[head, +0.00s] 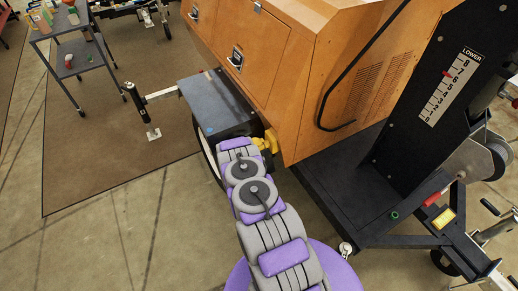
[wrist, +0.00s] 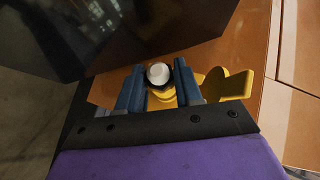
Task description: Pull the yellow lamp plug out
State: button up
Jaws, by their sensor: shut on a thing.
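The yellow lamp plug (head: 267,142) shows in the head view at the lower corner of the orange cabinet, just beyond the end of my arm. In the wrist view, my gripper (wrist: 158,82) has its two blue-grey fingers closed on either side of the plug (wrist: 163,97). A round white end with a black ring sits between the fingers. Yellow lobes (wrist: 228,84) stick out to the right of the right finger. Where the plug meets its socket is hidden, so I cannot tell how deep it sits. In the head view my fingers are mostly hidden.
The orange cabinet (head: 255,50) stands directly beyond the plug. A dark fender (head: 215,104) over a wheel is close on the left. The black mast (head: 437,80) and trailer frame are on the right. A tool cart (head: 78,62) stands far left. Floor at lower left is clear.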

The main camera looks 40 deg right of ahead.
grip_shut()
jog(key=shift+w+a, duration=0.1)
jog(key=shift+a, duration=0.1)
jog(key=shift+w+a, duration=0.2)
jog(key=shift+a, duration=0.65)
jog(key=shift+w+a, duration=0.15)
jog(key=shift+a, duration=0.65)
jog(key=shift+w+a, duration=0.2)
jog(key=shift+a, duration=0.65)
